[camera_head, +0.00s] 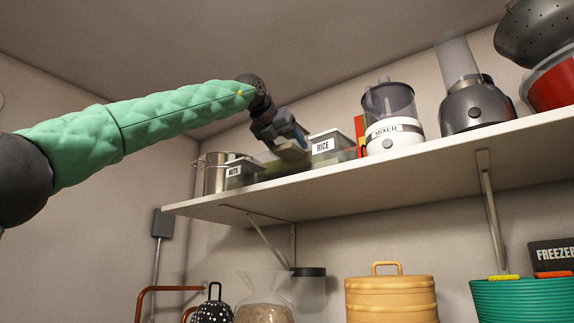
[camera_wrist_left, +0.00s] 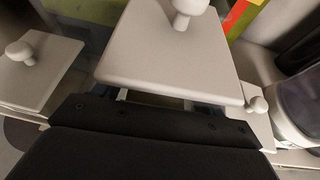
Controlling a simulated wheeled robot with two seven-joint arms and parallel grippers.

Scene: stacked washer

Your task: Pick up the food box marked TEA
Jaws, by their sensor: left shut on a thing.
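My left gripper (camera_head: 292,143) reaches in from the left above the high shelf. It is shut on a food box (camera_head: 291,156) with a greenish body, which looks slightly tilted. In the left wrist view this box's pale lid with a round knob (camera_wrist_left: 165,45) fills the space in front of the jaws (camera_wrist_left: 160,100). No label shows on the held box, so I cannot read whether it says TEA. A box marked RICE (camera_head: 327,148) stands just to its right. Another box with a dark label (camera_head: 240,173) stands to its left; its word is too small to read surely. My right gripper is not in view.
In the left wrist view, knobbed lids sit close on both sides. Open air lies above the boxes.

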